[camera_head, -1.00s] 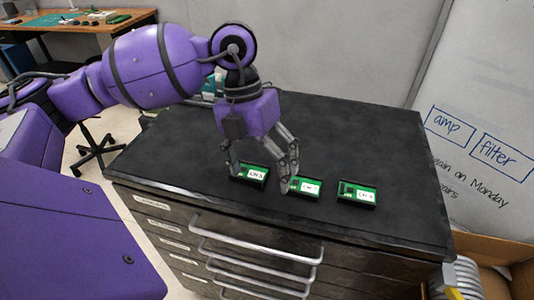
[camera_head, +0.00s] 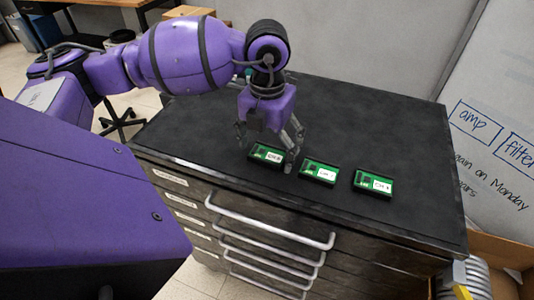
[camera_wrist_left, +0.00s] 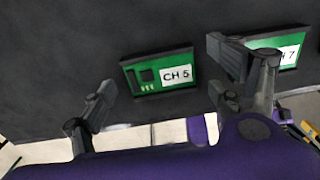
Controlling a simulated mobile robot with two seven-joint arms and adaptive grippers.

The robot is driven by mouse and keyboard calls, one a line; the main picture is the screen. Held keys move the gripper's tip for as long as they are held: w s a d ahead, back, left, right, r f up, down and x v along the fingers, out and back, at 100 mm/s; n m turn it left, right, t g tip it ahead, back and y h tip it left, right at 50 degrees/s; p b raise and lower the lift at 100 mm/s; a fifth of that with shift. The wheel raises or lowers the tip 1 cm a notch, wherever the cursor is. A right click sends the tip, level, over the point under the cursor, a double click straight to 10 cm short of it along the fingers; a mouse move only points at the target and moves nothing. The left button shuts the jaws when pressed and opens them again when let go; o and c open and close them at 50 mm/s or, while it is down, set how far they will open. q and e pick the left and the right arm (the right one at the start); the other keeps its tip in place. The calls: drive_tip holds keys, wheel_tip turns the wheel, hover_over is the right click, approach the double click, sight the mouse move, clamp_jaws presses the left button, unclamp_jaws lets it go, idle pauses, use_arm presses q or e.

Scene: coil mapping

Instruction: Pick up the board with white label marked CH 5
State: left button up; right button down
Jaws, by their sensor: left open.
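The CH 5 board (camera_head: 265,152) is a green board in a black tray with a white label. It is the leftmost of three similar boards on the black cabinet top. In the left wrist view the label of the CH 5 board (camera_wrist_left: 160,73) reads clearly. My left gripper (camera_head: 266,156) is open and empty, pointing down at this board with a finger to either side. In the left wrist view the left gripper (camera_wrist_left: 165,75) shows its fingers spread left and right of the board. I cannot tell its exact height above it. My right gripper is not in view.
The middle board (camera_head: 319,172), labelled CH 7 in the left wrist view (camera_wrist_left: 287,52), lies close to my right finger. A third board (camera_head: 373,184) lies further right. The cabinet top (camera_head: 360,120) behind them is clear. A whiteboard (camera_head: 495,130) stands at right.

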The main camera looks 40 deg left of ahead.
use_arm(q)
drive_tip(key=shift+c, duration=0.2)
drive_tip(key=c, duration=1.1)
drive_tip(key=shift+c, duration=0.2)
